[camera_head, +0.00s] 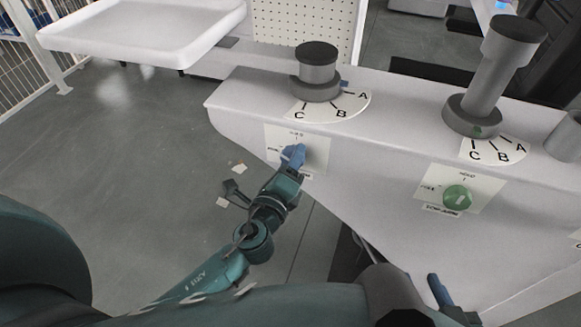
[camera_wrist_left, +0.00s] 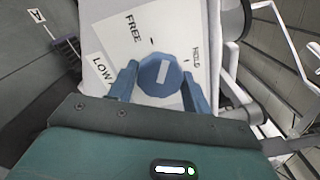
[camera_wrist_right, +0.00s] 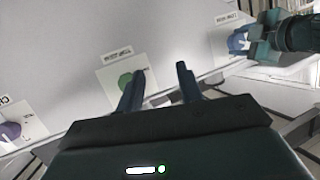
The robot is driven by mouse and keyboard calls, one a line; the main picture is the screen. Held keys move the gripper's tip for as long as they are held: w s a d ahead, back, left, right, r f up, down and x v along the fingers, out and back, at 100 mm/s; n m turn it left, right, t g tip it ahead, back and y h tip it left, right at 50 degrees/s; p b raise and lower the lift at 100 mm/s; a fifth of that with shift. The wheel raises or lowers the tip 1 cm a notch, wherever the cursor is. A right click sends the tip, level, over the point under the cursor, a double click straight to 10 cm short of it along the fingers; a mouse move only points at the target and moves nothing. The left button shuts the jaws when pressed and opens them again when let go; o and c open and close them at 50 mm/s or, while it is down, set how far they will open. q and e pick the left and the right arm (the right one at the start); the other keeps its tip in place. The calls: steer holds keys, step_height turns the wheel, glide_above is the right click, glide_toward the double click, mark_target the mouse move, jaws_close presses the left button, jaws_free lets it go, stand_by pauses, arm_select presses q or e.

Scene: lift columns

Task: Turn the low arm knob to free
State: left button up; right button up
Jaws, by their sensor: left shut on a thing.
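The blue low arm knob (camera_wrist_left: 160,77) has a white pointer bar. In the left wrist view the bar points up and slightly right, between the FREE and HELD ticks. My left gripper (camera_head: 293,153) is shut on the knob, one finger on each side. The knob also shows in the right wrist view (camera_wrist_right: 237,42). My right gripper (camera_wrist_right: 160,80) is open and empty, below the panel face; in the head view only part of it shows at the bottom right (camera_head: 440,292).
A green knob (camera_head: 457,197) on its own plate is to the right on the same panel. A purple knob (camera_wrist_right: 10,130) is further along. Grey columns (camera_head: 318,68) (camera_head: 492,75) with A, B, C dials stand on top. A white tray (camera_head: 140,50) is at upper left.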

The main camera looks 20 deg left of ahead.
arm_select(q)
steer(key=n+b, duration=0.2)
steer(key=n, duration=0.4)
arm_select(e)
steer(key=shift+s+f+n, duration=0.1)
steer(key=shift+f+n, duration=0.2)
steer(key=shift+f, duration=0.15)
arm_select(q)
steer(key=o, duration=1)
steer(key=shift+c, duration=0.2)
arm_select(e)
steer(key=shift+t, duration=0.3)
steer(key=shift+d, duration=0.1)
